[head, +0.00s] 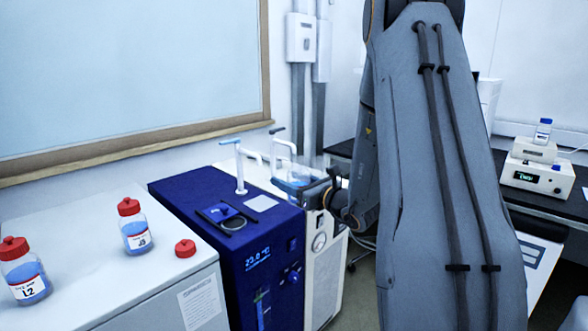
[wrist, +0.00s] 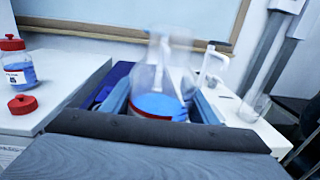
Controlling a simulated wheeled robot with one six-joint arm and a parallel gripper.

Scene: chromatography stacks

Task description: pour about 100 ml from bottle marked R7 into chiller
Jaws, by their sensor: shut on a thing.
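My gripper (head: 305,187) is shut on a clear bottle (wrist: 158,104) with blue liquid. In the wrist view the bottle is blurred, stands roughly upright between the fingers, and shows no red cap; its marking cannot be read. In the head view it is mostly hidden by my gripper. The chiller (head: 250,262) is the dark blue unit with a display reading about 23.0. My gripper is to the right of that fitting, beside the chiller's top.
On the white cabinet (head: 90,270) at left stand red-capped bottles L2 (head: 28,280) and one seemingly marked J5 (head: 137,236). A loose red cap (head: 186,248) lies near its right edge. A white unit (head: 326,262) adjoins the chiller. Instruments (head: 537,175) sit on the dark bench at right.

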